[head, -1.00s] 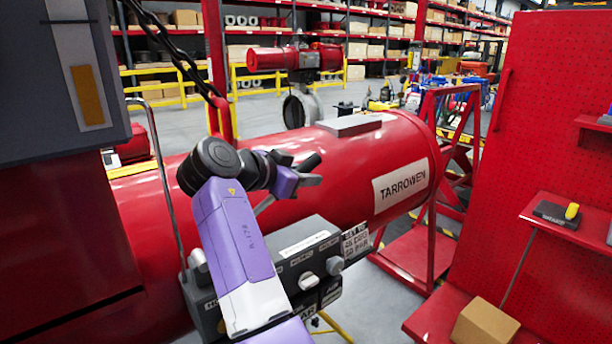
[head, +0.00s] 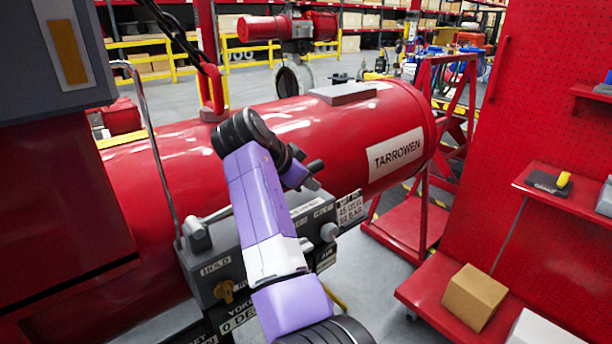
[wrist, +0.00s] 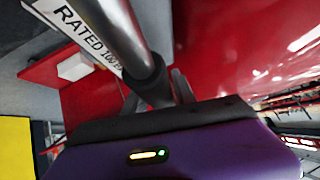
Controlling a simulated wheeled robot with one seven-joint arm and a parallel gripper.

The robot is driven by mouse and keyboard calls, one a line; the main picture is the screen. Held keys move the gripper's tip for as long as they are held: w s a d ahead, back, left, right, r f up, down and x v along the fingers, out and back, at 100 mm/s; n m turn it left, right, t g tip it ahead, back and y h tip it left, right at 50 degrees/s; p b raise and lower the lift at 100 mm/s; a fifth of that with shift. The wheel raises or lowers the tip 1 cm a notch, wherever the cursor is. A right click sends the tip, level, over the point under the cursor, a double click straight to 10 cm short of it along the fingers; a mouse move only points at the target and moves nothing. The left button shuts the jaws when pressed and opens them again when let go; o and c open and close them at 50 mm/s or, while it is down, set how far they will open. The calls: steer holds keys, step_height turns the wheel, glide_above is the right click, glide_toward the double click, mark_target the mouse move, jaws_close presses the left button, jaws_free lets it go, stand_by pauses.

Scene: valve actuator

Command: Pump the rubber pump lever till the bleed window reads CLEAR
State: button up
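The pump lever (head: 217,214) is a metal rod rising right from a pivot on the grey control box (head: 212,251). Its dark rubber grip (head: 315,167) shows beyond my gripper (head: 303,176). In the wrist view the rod (wrist: 112,28) runs down into the dark grip (wrist: 152,82), which lies between the two fingers of my gripper (wrist: 155,93). I cannot tell whether the fingers press on it. A small label (head: 327,258) on the box's lower right seems to read AIR; whether it is the bleed window is unclear. My arm hides much of the box front.
A large red cylinder (head: 351,125) marked TARROWEN lies behind the box. A HOLD knob (head: 224,290) and a pale knob (head: 329,232) are on the box. A red pegboard (head: 560,110) with shelves stands right. A chain (head: 172,30) hangs upper left.

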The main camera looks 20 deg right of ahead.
steer(key=shift+o, duration=0.9)
steer(key=shift+b+v, duration=0.35)
steer(key=shift+v, duration=3.6)
